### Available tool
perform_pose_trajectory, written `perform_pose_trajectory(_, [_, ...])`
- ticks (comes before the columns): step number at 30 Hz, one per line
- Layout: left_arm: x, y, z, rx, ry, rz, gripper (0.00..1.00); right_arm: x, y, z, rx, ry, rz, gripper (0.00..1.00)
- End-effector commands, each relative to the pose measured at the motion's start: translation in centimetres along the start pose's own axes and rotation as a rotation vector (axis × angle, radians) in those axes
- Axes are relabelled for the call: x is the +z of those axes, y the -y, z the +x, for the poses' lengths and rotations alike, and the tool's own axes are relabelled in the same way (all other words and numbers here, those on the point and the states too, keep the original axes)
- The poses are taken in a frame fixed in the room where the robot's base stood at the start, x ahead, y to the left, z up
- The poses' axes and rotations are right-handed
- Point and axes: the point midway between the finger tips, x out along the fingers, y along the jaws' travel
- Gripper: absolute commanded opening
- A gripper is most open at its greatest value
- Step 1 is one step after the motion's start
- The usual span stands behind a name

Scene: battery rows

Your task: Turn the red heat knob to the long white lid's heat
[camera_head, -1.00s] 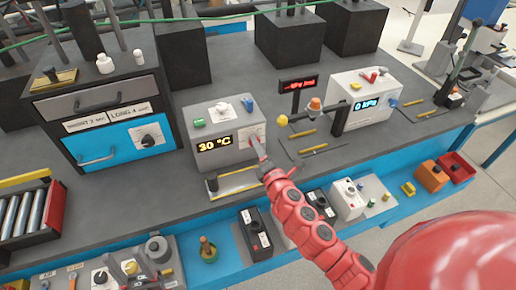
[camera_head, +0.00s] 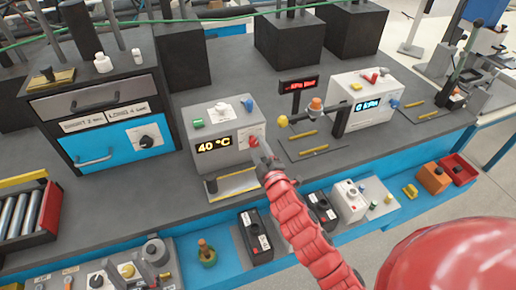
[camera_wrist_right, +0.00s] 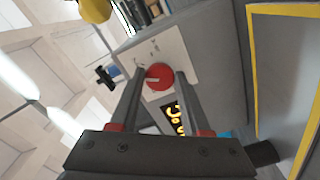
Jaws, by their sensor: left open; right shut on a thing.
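The red heat knob (camera_head: 254,141) is on the front of a grey heater box (camera_head: 222,121) whose display (camera_head: 214,145) reads 40 °C. My right gripper (camera_head: 265,155) is at the knob. In the right wrist view its two fingers are on either side of the red knob (camera_wrist_right: 160,76), shut on it. A pale mark on the knob points left in that view. A wide white-lidded piece (camera_head: 104,63) and a slimmer white piece (camera_head: 137,56) stand on the cabinet top. The cabinet label (camera_head: 104,118) has SHORT and LONG lines, with small print unclear. My left gripper is not in view.
The cabinet (camera_head: 98,90) with a blue drawer (camera_head: 125,141) stands left. A white box with a kPa display (camera_head: 367,106) is at the right. A rack of silver cylinders (camera_head: 24,215) lies front left. Small parts and trays line the lower blue shelf.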

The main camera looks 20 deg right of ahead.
Motion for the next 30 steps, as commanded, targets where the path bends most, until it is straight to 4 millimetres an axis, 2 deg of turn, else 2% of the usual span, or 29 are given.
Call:
perform_pose_trajectory(21, [0.3, -0.1, -1.5, 0.000, 0.000, 0.000, 0.50, 0.2, 0.4, 0.0, 0.000, 0.004, 0.676, 0.00])
perform_pose_trajectory(30, [0.4, -0.1, -2.4, 0.000, 0.000, 0.000, 0.50, 0.1, 0.5, 0.0, 0.000, 0.004, 0.899, 0.00])
